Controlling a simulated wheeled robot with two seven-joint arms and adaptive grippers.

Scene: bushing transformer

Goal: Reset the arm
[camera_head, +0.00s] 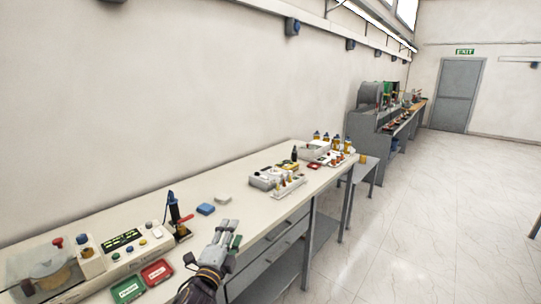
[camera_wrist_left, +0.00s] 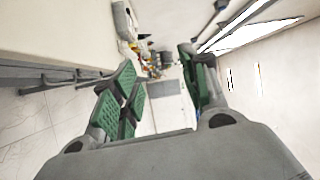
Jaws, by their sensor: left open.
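My left gripper (camera_head: 228,240) is in the head view at the bottom middle, over the front edge of the long workbench (camera_head: 105,221). Its grey fingers with green pads point away along the bench. In the left wrist view the fingers (camera_wrist_left: 160,85) are apart with nothing between them. My right gripper does not show in either view.
On the bench are a machine with a screen (camera_head: 124,238), a green tray (camera_head: 128,289), a red tray (camera_head: 157,272), a black upright tool (camera_head: 174,211), a blue block (camera_head: 205,209) and white boxes (camera_head: 264,180) farther along. Open floor (camera_head: 440,220) lies to the right.

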